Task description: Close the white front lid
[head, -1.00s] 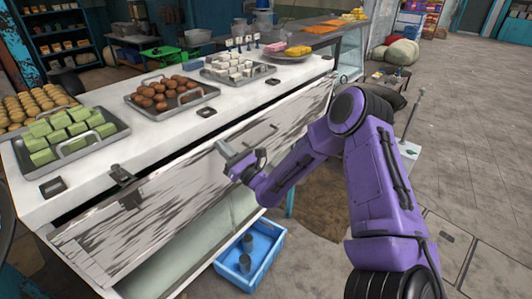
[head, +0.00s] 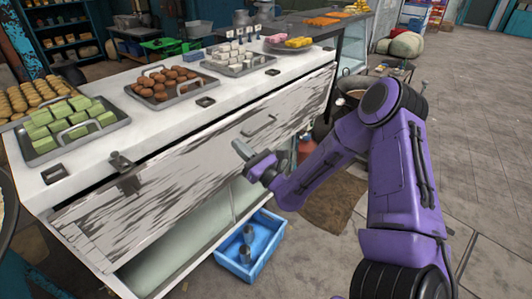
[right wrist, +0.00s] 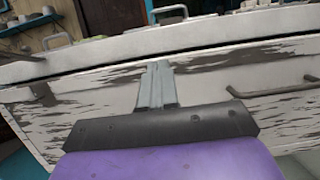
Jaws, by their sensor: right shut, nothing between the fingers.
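The white front lid (head: 190,180) is a long panel with worn, dark-streaked paint on the front of the counter. It hangs tilted, with its lower edge out over the open compartment (head: 180,255). A bar handle (head: 258,125) is on its face and also shows in the right wrist view (right wrist: 272,89). My right gripper (head: 243,150) is shut and empty, in front of the lid near the handle. In the right wrist view the gripper (right wrist: 157,75) points at the lid's upper part; whether it touches cannot be told. My left gripper is not in view.
The white counter top (head: 150,128) carries trays of green blocks (head: 65,120), brown balls (head: 170,83) and white pieces (head: 235,58). A blue crate (head: 250,245) with metal cups stands on the floor below the lid. Open floor lies to the right.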

